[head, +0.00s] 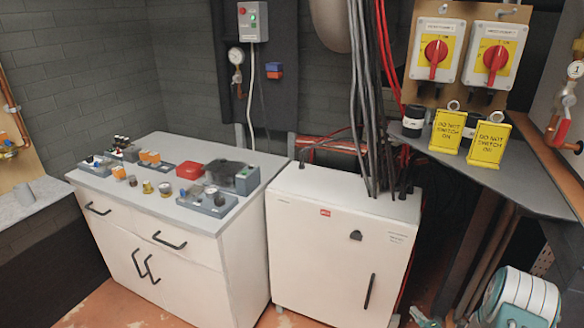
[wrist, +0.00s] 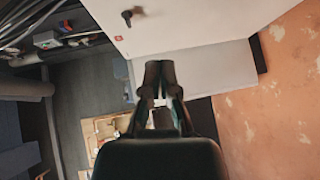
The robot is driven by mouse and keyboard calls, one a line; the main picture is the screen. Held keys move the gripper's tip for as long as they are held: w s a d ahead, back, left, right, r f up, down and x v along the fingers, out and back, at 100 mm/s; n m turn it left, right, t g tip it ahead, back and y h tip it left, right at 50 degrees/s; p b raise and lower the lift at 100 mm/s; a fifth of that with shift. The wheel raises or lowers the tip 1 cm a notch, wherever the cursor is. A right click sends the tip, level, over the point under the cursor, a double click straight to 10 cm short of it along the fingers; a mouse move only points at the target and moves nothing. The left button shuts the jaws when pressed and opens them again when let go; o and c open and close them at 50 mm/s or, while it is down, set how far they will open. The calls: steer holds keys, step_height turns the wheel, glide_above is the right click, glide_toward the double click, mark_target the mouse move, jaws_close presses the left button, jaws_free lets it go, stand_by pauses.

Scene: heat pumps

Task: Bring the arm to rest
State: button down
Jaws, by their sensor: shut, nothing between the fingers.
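My gripper (wrist: 160,72) shows in the wrist view, dark, with its two fingers drawn together and nothing held between them. It points toward a pale cabinet side and a grey strip, apart from them as far as I can tell.
A white cabinet (head: 335,255) stands in the middle, beside a drawer unit (head: 190,262) with small parts on top. A grey shelf (head: 480,172) at right holds yellow "do not switch on" tags (head: 489,143). Red rotary switches (head: 435,52) hang above. Orange floor (wrist: 275,110) is clear.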

steer(key=w+r+m+g+h, duration=0.1)
steer(key=w+r+m+h, duration=0.1)
steer(key=r, duration=0.6)
steer(key=w+r+m+g+h, duration=0.2)
steer(key=w+r, duration=0.1)
steer(key=r, duration=0.4)
steer(key=s+a+r+m+g+h, duration=0.1)
steer(key=s+a+r+m, duration=0.2)
steer(key=r, duration=0.4)
steer(key=s+a+r+m+g+h, duration=0.1)
steer(key=s+a+r+m, duration=0.25)
steer(key=r, duration=0.35)
steer(key=s+a+r+m+g, duration=0.1)
steer(key=s+a+r+m, duration=0.2)
steer(key=s, duration=0.6)
steer(key=s+a+r+m+g+y, duration=0.1)
steer(key=s+a+r+m+g, duration=0.1)
steer(key=s+a, duration=0.5)
steer(key=s+a+r+m+g+y, duration=0.1)
steer(key=s+a+r+m, duration=0.3)
steer(key=s, duration=0.7)
steer(key=shift+s+a+m+g, duration=0.3)
steer(key=shift+a+g, duration=0.2)
steer(key=shift+a, duration=0.25)
steer(key=shift+w, duration=0.1)
